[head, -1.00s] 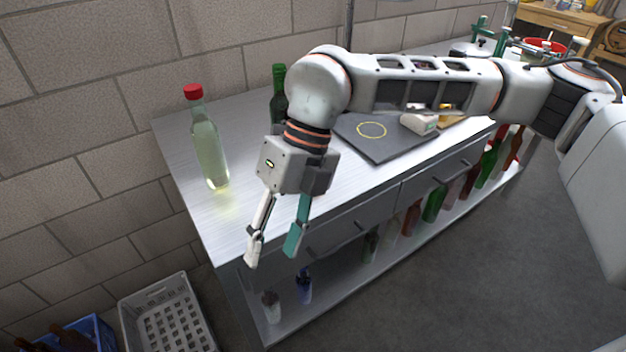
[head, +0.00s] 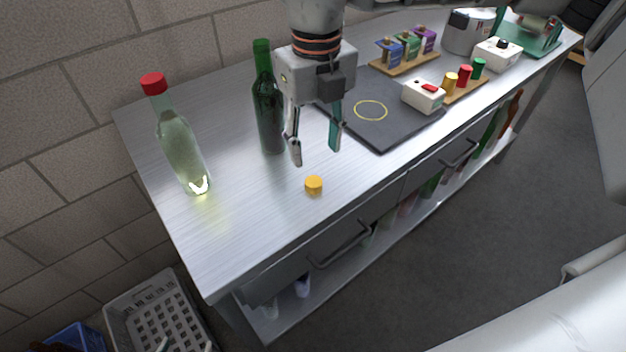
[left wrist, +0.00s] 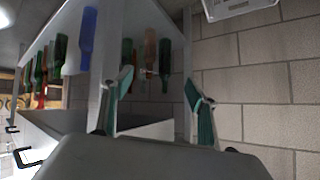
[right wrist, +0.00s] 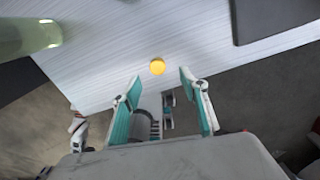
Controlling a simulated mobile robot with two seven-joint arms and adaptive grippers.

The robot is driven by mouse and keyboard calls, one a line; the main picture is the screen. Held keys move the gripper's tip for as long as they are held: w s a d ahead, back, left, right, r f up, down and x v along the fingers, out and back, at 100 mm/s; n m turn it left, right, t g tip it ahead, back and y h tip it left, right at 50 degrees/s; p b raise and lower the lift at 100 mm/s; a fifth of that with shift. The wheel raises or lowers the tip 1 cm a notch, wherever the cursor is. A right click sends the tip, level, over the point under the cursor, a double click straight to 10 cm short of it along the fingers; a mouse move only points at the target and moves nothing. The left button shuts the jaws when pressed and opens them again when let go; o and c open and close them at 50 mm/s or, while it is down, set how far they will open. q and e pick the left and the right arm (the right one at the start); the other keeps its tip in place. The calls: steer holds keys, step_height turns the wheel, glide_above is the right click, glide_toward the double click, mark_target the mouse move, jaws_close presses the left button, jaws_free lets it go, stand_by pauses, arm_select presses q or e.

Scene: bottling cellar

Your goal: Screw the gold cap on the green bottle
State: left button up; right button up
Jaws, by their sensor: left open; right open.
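The green bottle (head: 267,112) stands upright on the steel bench in the head view, dark glass with a brighter green top. My right gripper partly overlaps it. The gold cap (head: 314,185) lies on the bare benchtop in front of it; it also shows in the right wrist view (right wrist: 157,66), beyond the fingertips. My right gripper (head: 316,150) is open and empty, pointing down, above and behind the cap. My left gripper (head: 186,347) barely shows at the bottom of the head view, in front of the crate. It is open and empty in the left wrist view (left wrist: 163,85).
A pale bottle with a red cap (head: 180,142) stands at the bench's left end. A dark mat (head: 385,130) with a yellow ring, a white box (head: 423,95) and wooden racks lie to the right. A grey crate (head: 120,310) is on the floor. Benchtop around the gold cap is clear.

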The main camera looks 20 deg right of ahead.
mark_target(314, 182)
steer(key=shift+f, duration=1.25)
steer(key=shift+s+a+f+b, duration=0.15)
steer(key=shift+s+f+b, duration=0.1)
steer(key=shift+f, duration=1.1)
steer(key=shift+s+a+f+b, duration=0.1)
steer(key=shift+f+b, duration=0.15)
steer(key=shift+f, duration=1.1)
steer(key=shift+r, duration=0.1)
steer(key=c, duration=0.7)
